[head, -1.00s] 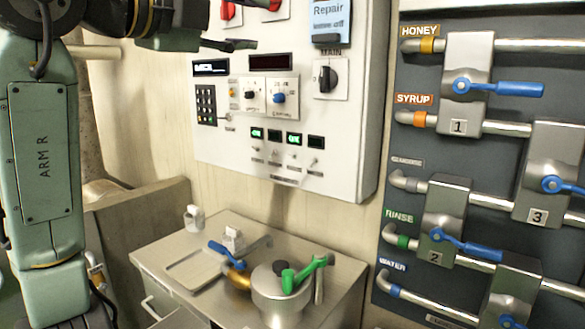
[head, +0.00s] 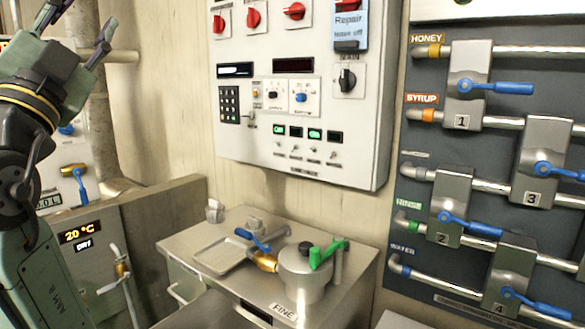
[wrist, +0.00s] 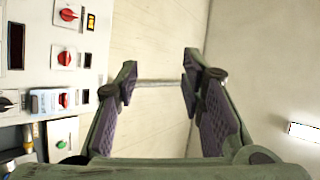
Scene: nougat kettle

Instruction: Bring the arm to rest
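My gripper (head: 80,32) is raised at the upper left of the head view, its fingers pointing up. In the wrist view my gripper (wrist: 160,78) is open and empty, with a wide gap between its two purple-padded fingers. Only bare wall and a thin pale rail show between them. My green arm is folded up at the left edge of the head view, apart from the control panel (head: 285,150).
A steel counter (head: 212,297) with a small pot (head: 303,280) and green handle (head: 327,254) stands below the panel. Pipes with blue-handled valves (head: 495,87) line the right wall. A cabinet with a display (head: 81,232) is at the lower left, close to my arm.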

